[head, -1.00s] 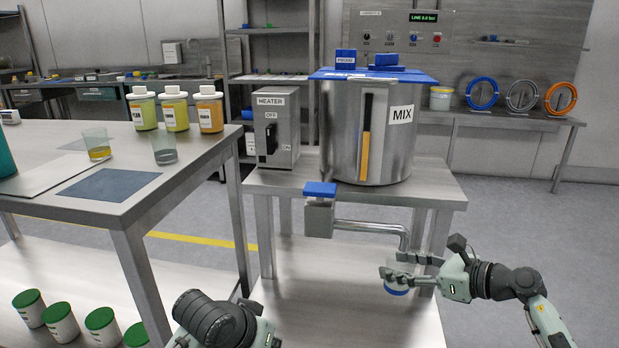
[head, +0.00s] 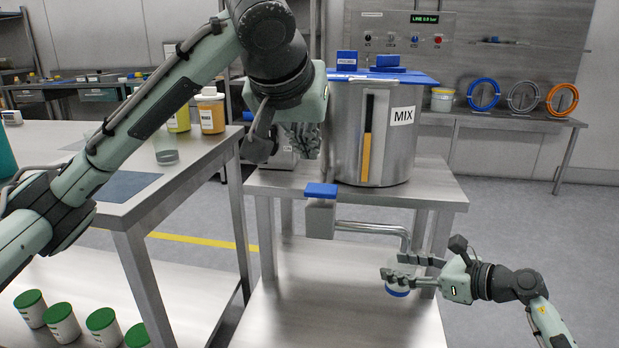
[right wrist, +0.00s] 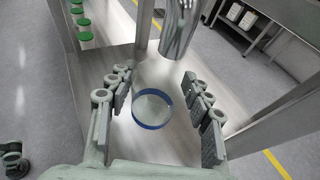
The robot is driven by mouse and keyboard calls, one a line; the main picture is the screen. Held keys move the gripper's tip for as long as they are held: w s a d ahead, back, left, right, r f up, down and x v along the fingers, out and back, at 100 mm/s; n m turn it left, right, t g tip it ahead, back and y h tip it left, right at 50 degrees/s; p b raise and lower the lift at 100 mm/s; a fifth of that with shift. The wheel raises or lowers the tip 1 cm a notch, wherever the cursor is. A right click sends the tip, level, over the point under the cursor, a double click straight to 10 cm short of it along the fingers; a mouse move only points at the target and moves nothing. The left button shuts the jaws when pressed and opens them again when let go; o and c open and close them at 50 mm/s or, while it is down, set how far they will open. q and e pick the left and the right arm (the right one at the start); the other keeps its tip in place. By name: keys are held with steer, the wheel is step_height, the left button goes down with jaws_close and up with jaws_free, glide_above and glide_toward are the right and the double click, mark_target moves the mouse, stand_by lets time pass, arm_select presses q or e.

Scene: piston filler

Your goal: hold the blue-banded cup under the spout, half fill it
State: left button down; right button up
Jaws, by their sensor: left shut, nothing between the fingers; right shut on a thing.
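My right gripper (head: 396,276) is shut on the blue-banded cup (head: 398,291), just below the steel spout (head: 404,240). In the right wrist view the cup (right wrist: 152,108) shows from above between the fingers, with a pale inside and a blue band. The spout (right wrist: 180,25) ends above and beyond it. I see no liquid flowing. The spout runs from a valve block with a blue handle (head: 321,190) on the MIX tank (head: 375,135). The tank's sight gauge shows an orange column. My left gripper (head: 290,145) hangs above the valve, in front of the heater, and is empty.
The left table (head: 150,205) holds bottles and a clear cup (head: 165,150); my left arm crosses in front of it. The tank stand (head: 430,185) has a lower shelf beneath the cup. Green-lidded jars (head: 62,322) stand at lower left.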

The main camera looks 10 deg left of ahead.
arm_select(q)
steer(key=r, duration=0.1)
steer(key=a+r, duration=0.1)
steer(key=shift+s+r+y, duration=0.25)
steer(key=shift+r+y, duration=0.05)
steer(key=shift+r, duration=0.05)
glide_above(310, 192)
step_height(310, 192, down, 7)
step_height(310, 192, down, 3)
steer(key=shift+s+r, duration=0.15)
steer(key=shift+r, duration=0.05)
steer(key=shift+f, duration=0.75)
steer(key=shift+s+f, duration=0.1)
steer(key=shift+f, duration=0.9)
steer(key=shift+s+f, duration=0.1)
steer(key=shift+f, duration=0.1)
